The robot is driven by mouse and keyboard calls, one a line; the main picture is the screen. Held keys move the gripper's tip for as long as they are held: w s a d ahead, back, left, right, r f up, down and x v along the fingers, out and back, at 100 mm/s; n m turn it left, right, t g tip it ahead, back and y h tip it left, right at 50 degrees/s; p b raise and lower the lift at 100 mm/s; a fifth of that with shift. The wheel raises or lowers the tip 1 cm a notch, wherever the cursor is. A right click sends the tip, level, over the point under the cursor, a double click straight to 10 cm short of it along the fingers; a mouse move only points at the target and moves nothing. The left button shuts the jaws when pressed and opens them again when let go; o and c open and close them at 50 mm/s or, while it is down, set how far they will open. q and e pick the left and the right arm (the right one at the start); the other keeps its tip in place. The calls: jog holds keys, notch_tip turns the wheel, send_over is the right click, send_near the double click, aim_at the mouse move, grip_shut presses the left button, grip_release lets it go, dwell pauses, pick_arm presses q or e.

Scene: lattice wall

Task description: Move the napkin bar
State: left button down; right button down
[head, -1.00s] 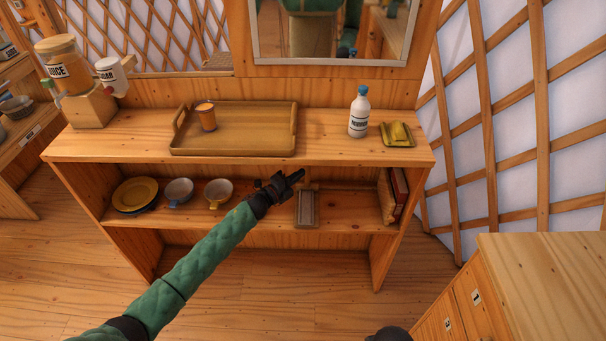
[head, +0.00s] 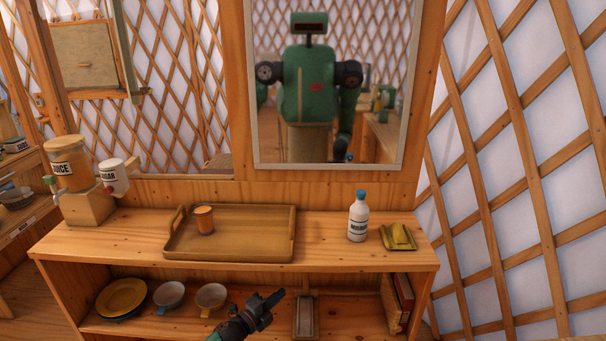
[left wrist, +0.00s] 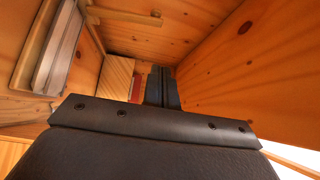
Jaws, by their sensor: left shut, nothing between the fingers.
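A napkin holder (head: 305,318), a narrow wooden tray with grey-white napkins, sits on the lower shelf. In the left wrist view the holder (left wrist: 45,60) is at the upper left, and a wooden bar (left wrist: 125,16) with a knobbed end stands out beside it. The bar is hard to make out in the head view. My left gripper (head: 277,296) is just left of the holder, in front of the shelf opening. It is shut and empty. Its dark fingers also show in the left wrist view (left wrist: 161,88), apart from the bar. My right gripper is out of view.
The counter above carries a tray (head: 265,247) with an orange cup, a bottle (head: 358,218) and a yellow item on a dish (head: 397,237).

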pick_arm(q)
jog(key=s+a+f+n+g+y, duration=0.1)
jog(key=s+n, duration=0.7)
jog(key=s, duration=0.8)
jog(key=s+a+f+n+g+y, duration=0.2)
jog(key=s+n+g+y, duration=0.4)
jog(key=s, duration=1)
jog(key=s+a+f+n+g+y, duration=0.1)
jog(key=s+a+n+g+y, duration=0.2)
jog(key=s+n, duration=0.6)
jog(key=s+g, duration=0.2)
jog(key=s, duration=0.5)
jog(key=shift+a+f+n+y, duration=0.15)
jog(key=shift+f+n+y, duration=0.15)
jog(key=shift+f+y, duration=0.1)
